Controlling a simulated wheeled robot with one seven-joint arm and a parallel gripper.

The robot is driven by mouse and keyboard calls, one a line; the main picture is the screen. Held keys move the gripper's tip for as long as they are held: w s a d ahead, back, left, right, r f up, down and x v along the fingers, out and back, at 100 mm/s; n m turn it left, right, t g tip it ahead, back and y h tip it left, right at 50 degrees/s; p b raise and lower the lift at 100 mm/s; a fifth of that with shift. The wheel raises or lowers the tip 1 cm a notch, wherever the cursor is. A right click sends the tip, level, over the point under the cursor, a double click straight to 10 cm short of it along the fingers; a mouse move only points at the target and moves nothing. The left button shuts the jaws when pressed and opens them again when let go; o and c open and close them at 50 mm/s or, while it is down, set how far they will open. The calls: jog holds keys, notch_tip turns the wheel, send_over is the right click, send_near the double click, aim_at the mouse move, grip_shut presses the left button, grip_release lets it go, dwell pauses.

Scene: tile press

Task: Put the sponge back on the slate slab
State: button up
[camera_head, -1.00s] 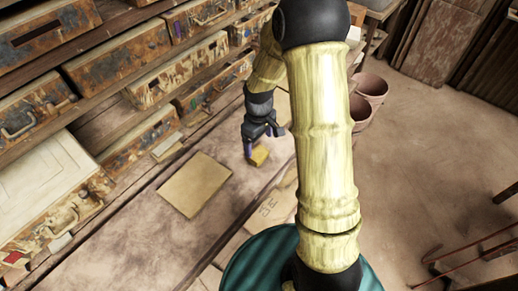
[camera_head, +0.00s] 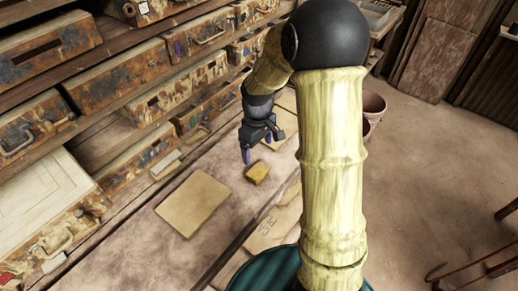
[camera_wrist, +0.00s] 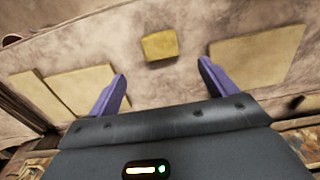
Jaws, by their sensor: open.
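The sponge (camera_head: 257,173) is a small mustard-yellow block lying on the dusty bench top, bare of any slab. It also shows in the wrist view (camera_wrist: 160,45), beyond and between my fingertips. My gripper (camera_head: 257,150), with purple fingers, is open and empty, just above and beside the sponge and apart from it. The wrist view shows its spread fingers (camera_wrist: 163,70). A flat tan rectangular slab (camera_head: 195,203) lies to the left of the sponge; it looks like the slate slab, though its colour is not slate grey.
Rusty drawers (camera_head: 120,75) on shelves line the left and back of the bench. Another flat tan board (camera_head: 272,228) lies at the front right of the bench. Clay pots (camera_head: 373,108) stand on the floor beyond my arm. The bench between sponge and slab is clear.

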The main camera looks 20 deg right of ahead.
jog(key=s+r+m+t, duration=0.2)
jog(key=s+r+m, duration=0.2)
jog(key=s, duration=1)
jog(key=m, duration=0.3)
jog(key=shift+r+t, duration=0.2)
jog(key=shift+t, duration=0.1)
jog(key=shift+s+a, duration=0.1)
jog(key=shift+a, duration=0.1)
